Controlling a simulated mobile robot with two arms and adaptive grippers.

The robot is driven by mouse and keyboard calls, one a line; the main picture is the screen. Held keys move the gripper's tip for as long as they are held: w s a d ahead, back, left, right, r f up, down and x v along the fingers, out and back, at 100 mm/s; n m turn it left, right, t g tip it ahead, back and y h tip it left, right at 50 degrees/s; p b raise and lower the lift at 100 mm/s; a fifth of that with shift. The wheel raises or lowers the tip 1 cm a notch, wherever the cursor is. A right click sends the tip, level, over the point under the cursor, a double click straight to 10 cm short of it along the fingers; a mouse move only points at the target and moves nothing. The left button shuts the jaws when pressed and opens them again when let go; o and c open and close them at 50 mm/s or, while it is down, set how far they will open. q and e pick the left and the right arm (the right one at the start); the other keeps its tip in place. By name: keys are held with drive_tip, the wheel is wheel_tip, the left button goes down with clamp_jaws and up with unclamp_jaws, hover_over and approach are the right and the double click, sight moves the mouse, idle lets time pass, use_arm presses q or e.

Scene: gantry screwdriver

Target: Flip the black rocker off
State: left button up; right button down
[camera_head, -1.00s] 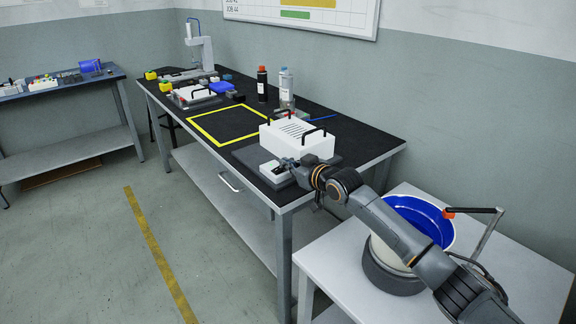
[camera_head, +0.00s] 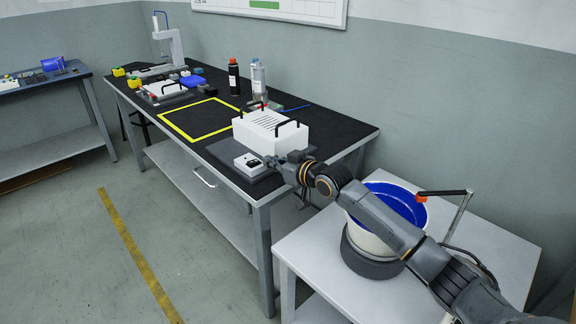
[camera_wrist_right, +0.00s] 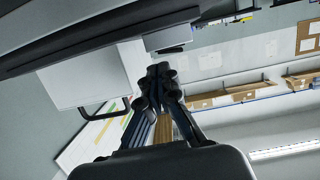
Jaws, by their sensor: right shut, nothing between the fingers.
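A small white switch box (camera_head: 243,160) sits on a dark mat at the near end of the black-topped bench. A black rocker (camera_head: 253,163) shows on its top; which way it is tipped is too small to tell. My right gripper (camera_head: 269,161) is just right of the box, shut and empty, its fingertips close to the rocker side. Contact cannot be made out. In the right wrist view the shut fingers (camera_wrist_right: 160,72) point toward a small white block (camera_wrist_right: 168,38), likely the switch box, with its top face hidden. My left gripper is not in view.
A large white vented box (camera_head: 270,132) with black handles stands right behind the switch box. A yellow taped square (camera_head: 200,119) on the bench is empty. Two bottles (camera_head: 234,77) stand farther back. A blue-lined bucket (camera_head: 385,205) is on the side table under my right arm.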

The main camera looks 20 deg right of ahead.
drive_tip(key=v, duration=0.8)
drive_tip(key=shift+s+r, duration=0.2)
